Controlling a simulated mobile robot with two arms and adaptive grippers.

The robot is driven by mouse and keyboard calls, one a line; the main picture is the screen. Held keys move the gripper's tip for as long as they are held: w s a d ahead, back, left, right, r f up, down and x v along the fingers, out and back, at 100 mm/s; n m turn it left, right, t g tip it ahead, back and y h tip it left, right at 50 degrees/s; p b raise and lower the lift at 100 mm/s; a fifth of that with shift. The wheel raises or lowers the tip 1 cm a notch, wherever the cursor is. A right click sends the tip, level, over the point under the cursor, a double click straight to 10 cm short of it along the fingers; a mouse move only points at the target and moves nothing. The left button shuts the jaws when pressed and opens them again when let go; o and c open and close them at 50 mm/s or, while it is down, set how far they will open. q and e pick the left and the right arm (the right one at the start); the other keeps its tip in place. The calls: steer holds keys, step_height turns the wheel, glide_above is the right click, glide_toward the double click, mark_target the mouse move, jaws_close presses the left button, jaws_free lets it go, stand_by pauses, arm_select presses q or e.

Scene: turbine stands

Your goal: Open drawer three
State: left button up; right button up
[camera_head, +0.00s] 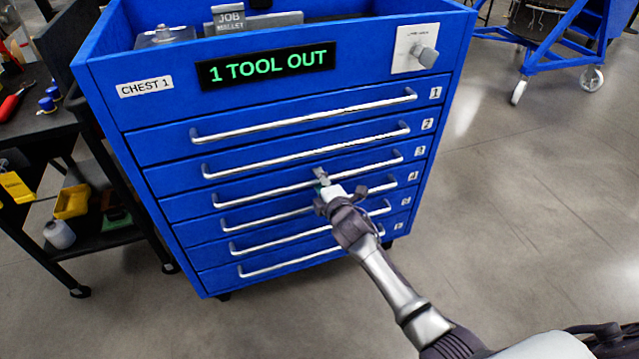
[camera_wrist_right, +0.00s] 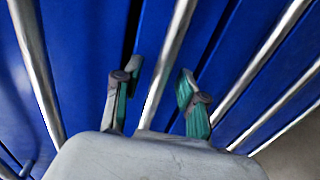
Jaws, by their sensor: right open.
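Drawer three (camera_head: 188,208) is the third blue drawer down in the chest and is shut. Its long silver handle (camera_head: 262,192) runs across its front. My right gripper (camera_head: 322,179) is at the middle of this handle, with its arm coming from the lower right. In the right wrist view a silver handle bar (camera_wrist_right: 172,60) passes between the two open, green-lined fingers (camera_wrist_right: 157,95). The fingers stand apart from the bar on both sides. The wrist housing hides the bar's lower part. My left gripper is not in view.
The other drawers are shut, with handles close above (camera_head: 305,152) and below (camera_head: 265,219). A lock knob (camera_head: 424,55) and a "1 TOOL OUT" display (camera_head: 267,66) are on the chest's top panel. A dark cart (camera_head: 105,238) stands left. Floor (camera_head: 520,210) is clear at right.

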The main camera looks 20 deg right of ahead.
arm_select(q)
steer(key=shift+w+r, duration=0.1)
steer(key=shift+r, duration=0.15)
arm_select(e)
steer(key=shift+w, duration=0.25)
jaws_close()
steer(key=shift+f, duration=0.1)
